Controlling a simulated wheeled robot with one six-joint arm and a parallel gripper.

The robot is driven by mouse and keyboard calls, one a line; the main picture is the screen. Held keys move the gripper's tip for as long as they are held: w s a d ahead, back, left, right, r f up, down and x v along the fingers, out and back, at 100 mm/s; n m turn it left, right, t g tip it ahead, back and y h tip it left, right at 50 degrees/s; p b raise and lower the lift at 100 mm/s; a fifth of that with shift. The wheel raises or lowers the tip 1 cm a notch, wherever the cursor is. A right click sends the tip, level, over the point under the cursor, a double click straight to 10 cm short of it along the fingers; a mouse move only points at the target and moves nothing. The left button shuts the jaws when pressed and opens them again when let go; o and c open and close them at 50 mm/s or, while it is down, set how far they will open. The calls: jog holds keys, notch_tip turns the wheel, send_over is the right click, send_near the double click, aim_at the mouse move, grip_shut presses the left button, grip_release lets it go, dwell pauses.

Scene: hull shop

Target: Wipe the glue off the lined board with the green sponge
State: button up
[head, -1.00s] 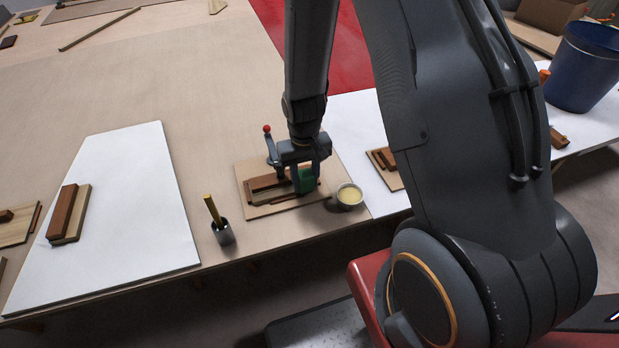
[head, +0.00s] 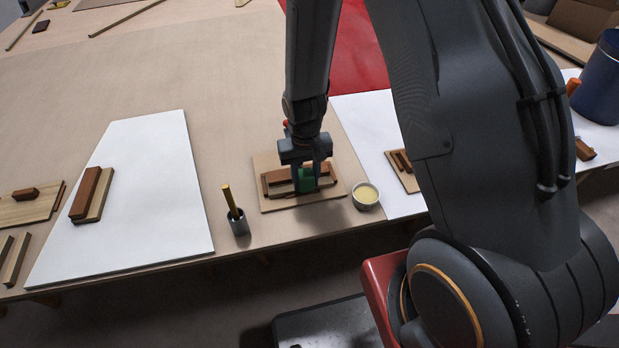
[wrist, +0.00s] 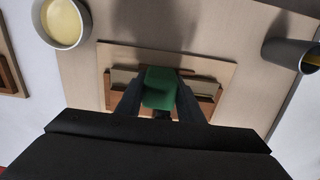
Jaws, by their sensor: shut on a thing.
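My gripper (head: 308,172) points down over a small board and is shut on the green sponge (head: 306,182). In the wrist view the sponge (wrist: 159,88) sits between the two fingers. The light wooden board (head: 275,205) lies on the bench, with dark red-brown strips (head: 275,178) and a paler strip on it. It also shows in the wrist view (wrist: 222,70), partly hidden behind the sponge and fingers. I cannot tell whether the sponge touches the board. No glue can be made out clearly on the board.
A cup of pale yellow liquid (head: 366,195) stands close to the right of the board. A grey pot with a yellow-handled tool (head: 237,220) stands to its left. White sheets (head: 130,230) with wood pieces lie on both sides. A blue bucket (head: 603,85) stands far right.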

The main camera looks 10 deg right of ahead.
jog(key=shift+r+p, duration=2.6)
jog(key=shift+r, duration=0.95)
jog(key=shift+s+f, duration=0.1)
jog(key=shift+f, duration=0.05)
